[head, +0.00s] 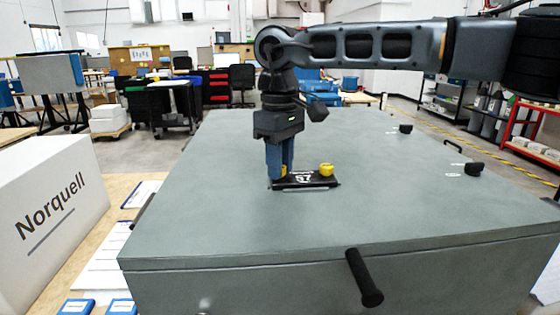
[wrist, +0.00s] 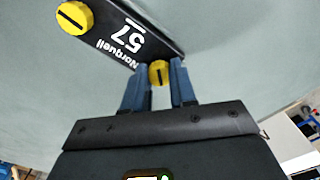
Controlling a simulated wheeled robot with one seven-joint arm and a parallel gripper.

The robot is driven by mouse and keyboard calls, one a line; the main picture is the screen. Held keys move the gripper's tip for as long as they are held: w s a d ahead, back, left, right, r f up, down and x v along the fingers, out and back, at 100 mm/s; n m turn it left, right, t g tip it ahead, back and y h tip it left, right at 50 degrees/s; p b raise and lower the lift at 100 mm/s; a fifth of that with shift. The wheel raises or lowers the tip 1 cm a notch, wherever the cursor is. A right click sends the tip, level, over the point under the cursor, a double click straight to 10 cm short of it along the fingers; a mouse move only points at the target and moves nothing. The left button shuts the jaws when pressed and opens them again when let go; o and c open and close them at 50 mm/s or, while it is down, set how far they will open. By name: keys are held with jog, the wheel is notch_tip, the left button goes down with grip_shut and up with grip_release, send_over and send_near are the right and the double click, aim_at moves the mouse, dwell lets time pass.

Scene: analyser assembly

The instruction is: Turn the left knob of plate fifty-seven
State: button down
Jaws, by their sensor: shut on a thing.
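The black plate marked 57 (head: 305,180) lies on the flat grey top of a large cabinet in the head view. It also shows in the wrist view (wrist: 116,30), with "Norquell" printed on it. It has two yellow knobs with dark slots. My gripper (head: 280,172) points down and is shut on the left knob (wrist: 160,74), with one blue finger on each side of it. In the head view the fingers mostly hide this knob. The right knob (head: 326,169) stands free at the other end of the plate; it is also in the wrist view (wrist: 74,18).
The grey cabinet top (head: 220,225) is clear around the plate. Black knobs (head: 474,169) and a handle (head: 453,146) are at its right side. A black handle (head: 365,280) sticks out at the front edge. A white Norquell box (head: 50,205) stands at the left.

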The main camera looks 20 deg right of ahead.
jog(key=shift+s+f+n, duration=0.1)
jog(key=shift+f+n, duration=0.15)
jog(key=shift+n, duration=0.15)
jog(key=c, duration=0.9)
grip_release()
jog(key=shift+r, duration=0.15)
jog(key=shift+r+b, duration=0.55)
jog(key=shift+r, duration=3.35)
